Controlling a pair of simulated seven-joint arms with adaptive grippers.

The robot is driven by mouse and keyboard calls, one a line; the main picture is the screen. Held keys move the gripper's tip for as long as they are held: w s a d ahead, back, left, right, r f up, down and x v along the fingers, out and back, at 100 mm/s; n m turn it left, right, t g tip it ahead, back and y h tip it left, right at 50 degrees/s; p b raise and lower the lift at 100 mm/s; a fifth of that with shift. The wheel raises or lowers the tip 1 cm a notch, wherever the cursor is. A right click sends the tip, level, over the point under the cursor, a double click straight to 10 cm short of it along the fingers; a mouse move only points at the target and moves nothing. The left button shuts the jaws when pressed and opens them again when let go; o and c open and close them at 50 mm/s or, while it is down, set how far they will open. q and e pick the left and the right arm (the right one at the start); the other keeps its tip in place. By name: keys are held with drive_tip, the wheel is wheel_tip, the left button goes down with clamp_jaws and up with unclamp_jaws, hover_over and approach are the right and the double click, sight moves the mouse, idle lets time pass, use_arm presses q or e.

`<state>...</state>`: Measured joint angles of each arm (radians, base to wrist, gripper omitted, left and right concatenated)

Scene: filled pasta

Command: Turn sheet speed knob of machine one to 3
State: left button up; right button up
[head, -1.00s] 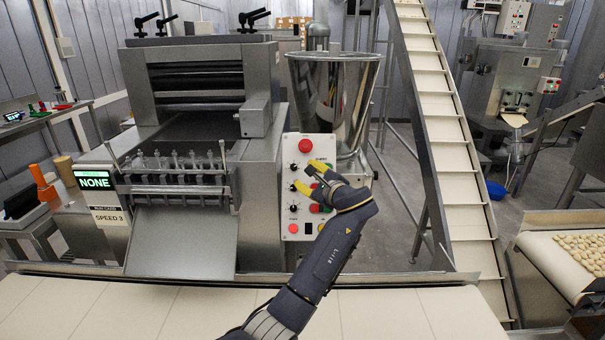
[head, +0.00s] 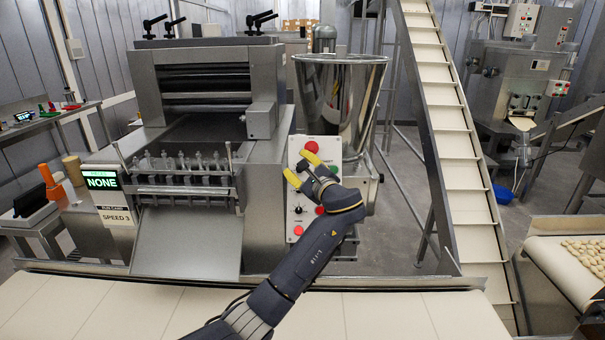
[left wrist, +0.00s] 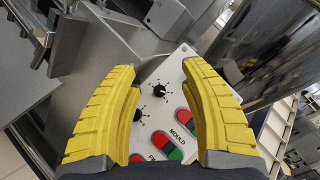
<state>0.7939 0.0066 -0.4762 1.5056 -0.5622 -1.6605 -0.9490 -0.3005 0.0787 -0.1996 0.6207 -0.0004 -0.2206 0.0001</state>
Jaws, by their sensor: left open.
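The white control panel (head: 297,144) stands on the right side of the steel sheet machine (head: 262,190). My left gripper (head: 302,167) is in front of its upper half, open, with yellow fingers that hide the upper knobs in the head view. A lower black knob (head: 298,210) shows below the fingers. In the left wrist view, the open fingers (left wrist: 166,85) frame the panel, with one black knob (left wrist: 160,89) and another black knob (left wrist: 138,115) seen between them. Nothing is held. Knob settings are too small to read. The right gripper is not in view.
A green display (head: 102,182) reads NONE above a SPEED 3 sign (head: 117,217). Red and green buttons (left wrist: 183,119) marked MOULD sit near the knobs. A steel hopper (head: 345,100) stands just behind the panel. A cream conveyor (head: 380,315) runs along the front.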

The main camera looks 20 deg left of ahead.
use_arm(q)
drive_tip(key=s+a+r+m+t, duration=0.1)
drive_tip(key=a+r+m+t, duration=0.2)
drive_tip(key=r, duration=0.1)
drive_tip(key=m+t+h, duration=0.2)
drive_tip(key=m+h, duration=0.8)
drive_tip(key=m, duration=0.3)
approach(299, 170)
drive_tip(key=shift+m, duration=0.3)
drive_tip(key=w, duration=0.3)
drive_tip(key=w+a, duration=0.1)
drive_tip(key=w, duration=0.5)
drive_tip(key=shift+w+a+r, duration=0.15)
drive_tip(key=shift+a+r, duration=0.05)
drive_tip(key=shift+r, duration=0.1)
drive_tip(key=shift+c, duration=0.3)
clamp_jaws()
